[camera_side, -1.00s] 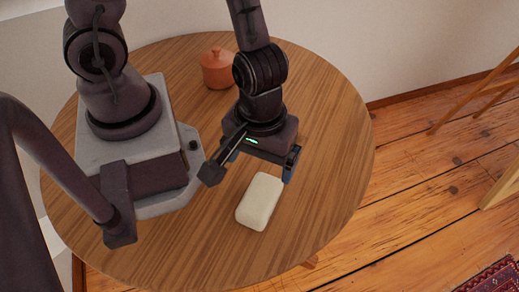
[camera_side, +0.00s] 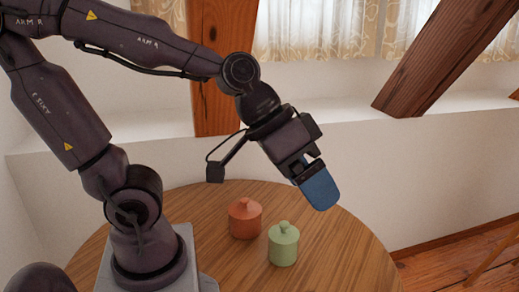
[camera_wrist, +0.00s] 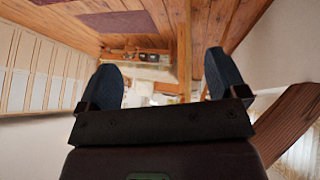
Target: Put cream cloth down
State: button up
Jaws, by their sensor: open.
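My gripper (camera_side: 319,195) is raised above the table (camera_side: 345,255), up and to the right of two lidded jars in the side view. In the wrist view its two blue fingers are apart, with nothing between them (camera_wrist: 162,72). The cream cloth does not show in either current view. It may be outside the side view's lower edge or hidden; I cannot tell.
A terracotta lidded jar (camera_side: 245,219) and a pale green lidded jar (camera_side: 283,245) stand close together on the round wooden table. A sloping timber brace (camera_side: 435,60) and a curtained window (camera_side: 315,28) are behind. Floor shows at lower right.

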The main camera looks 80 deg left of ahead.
jog(key=s+a+r+y, duration=0.2)
jog(key=s+a, duration=0.3)
jog(key=a, duration=0.3)
jog(key=shift+g+y, duration=0.3)
jog(key=shift+y, duration=0.3)
jog(key=shift+o, duration=0.4)
